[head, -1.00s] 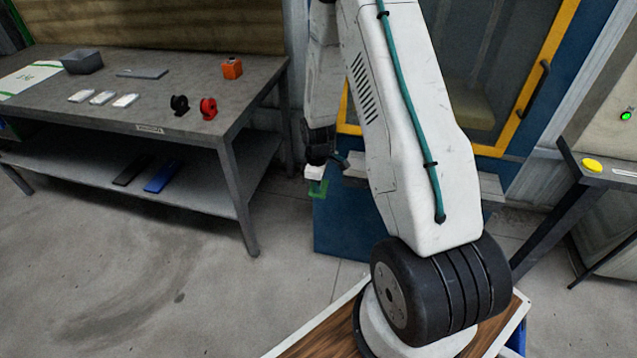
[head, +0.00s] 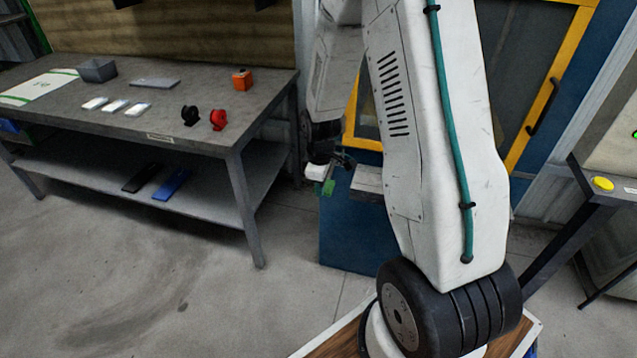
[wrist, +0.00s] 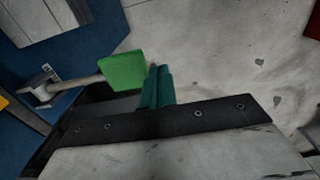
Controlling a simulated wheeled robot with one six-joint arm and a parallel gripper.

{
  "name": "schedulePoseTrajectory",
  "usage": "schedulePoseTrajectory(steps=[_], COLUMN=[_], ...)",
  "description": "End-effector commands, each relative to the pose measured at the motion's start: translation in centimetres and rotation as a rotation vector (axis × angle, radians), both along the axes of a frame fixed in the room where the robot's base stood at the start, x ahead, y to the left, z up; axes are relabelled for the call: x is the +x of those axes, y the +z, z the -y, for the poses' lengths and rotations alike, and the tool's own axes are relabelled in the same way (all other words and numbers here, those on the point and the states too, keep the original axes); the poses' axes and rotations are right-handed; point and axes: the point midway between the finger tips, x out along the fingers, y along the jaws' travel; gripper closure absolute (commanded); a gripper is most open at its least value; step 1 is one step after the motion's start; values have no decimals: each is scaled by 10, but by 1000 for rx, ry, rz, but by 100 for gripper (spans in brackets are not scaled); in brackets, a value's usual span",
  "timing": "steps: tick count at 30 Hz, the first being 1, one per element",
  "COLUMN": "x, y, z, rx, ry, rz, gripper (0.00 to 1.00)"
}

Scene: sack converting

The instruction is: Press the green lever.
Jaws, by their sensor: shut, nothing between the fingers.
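The green lever shows in the wrist view as a flat bright green paddle (wrist: 124,70) on a pale rod, which runs left to a bracket (wrist: 42,86) on a blue panel. My gripper (wrist: 157,84) has its teal fingers together with nothing between them. The fingertips are just right of the paddle in the wrist view; I cannot tell whether they touch it. In the head view my gripper (head: 326,187) is small and low in front of the blue machine, partly beside my arm. The lever cannot be told apart from the fingers there.
A grey workbench (head: 215,135) with small parts, a grey bin (head: 97,70) and an orange block (head: 242,81) stands at left. A yellow button (head: 603,184) sits on a stand at right. The blue machine (head: 350,240) has a yellow-framed door. The floor at front left is clear.

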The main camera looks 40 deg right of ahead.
Motion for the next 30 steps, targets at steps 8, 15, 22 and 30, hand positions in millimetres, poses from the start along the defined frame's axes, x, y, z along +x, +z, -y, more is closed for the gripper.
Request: schedulePoseTrajectory(steps=[8,15,22,30], x=[-9,-10,-10,-10], y=[30,33,33,33], z=[-13,-14,-14,-14], rx=[-1,0,0,0], ry=[0,0,0,0], rz=[2,1,1,1], gripper=[100,100,100,100])
